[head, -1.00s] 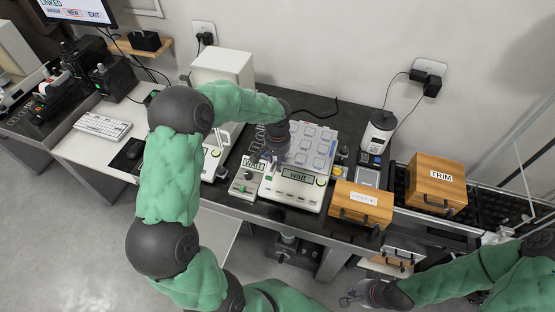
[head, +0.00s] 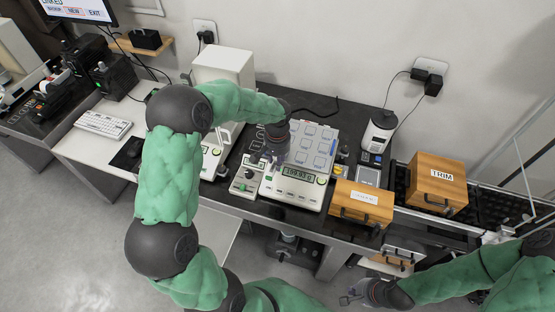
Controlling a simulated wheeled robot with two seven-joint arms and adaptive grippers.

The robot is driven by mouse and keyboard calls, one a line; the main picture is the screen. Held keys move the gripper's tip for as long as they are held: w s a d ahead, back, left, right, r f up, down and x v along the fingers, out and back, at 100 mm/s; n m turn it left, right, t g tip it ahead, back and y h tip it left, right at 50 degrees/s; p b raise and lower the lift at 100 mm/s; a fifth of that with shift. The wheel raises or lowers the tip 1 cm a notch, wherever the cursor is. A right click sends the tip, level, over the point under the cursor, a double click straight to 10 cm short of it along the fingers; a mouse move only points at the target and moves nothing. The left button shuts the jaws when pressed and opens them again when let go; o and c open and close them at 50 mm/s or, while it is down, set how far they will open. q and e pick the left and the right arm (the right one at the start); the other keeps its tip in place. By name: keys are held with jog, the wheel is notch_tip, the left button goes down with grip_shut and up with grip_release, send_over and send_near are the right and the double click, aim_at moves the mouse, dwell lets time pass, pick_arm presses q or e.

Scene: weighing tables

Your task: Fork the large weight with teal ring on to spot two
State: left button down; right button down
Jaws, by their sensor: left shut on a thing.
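My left gripper (head: 274,160) reaches down over the left part of a white weighing device (head: 297,193) with a grid of pale square spots (head: 313,145) on top. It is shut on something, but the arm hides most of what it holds. I cannot make out a large weight or a teal ring. The device's display (head: 298,172) shows digits too small to read surely. My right gripper (head: 352,294) hangs at the bottom right, away from the table; its fingers are too small to judge.
A small control box (head: 246,187) stands left of the device. A wooden drawer box (head: 361,203) and a wooden TRIM box (head: 436,184) stand to the right. A white cabinet (head: 223,68) is behind the arm. A grinder-like machine (head: 378,132) stands at the back right.

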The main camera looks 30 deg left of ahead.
aim_at(273, 172)
pick_arm(q)
jog(key=shift+s+d, duration=0.25)
jog(key=shift+s, duration=0.8)
jog(key=shift+s+d, duration=0.2)
jog(key=shift+s, duration=0.85)
dwell(3.5)
dwell(0.4)
jog(key=s+d+r, duration=0.1)
jog(key=s+d, duration=0.1)
jog(key=s, duration=0.8)
dwell(0.7)
jog(key=shift+w+r, duration=0.1)
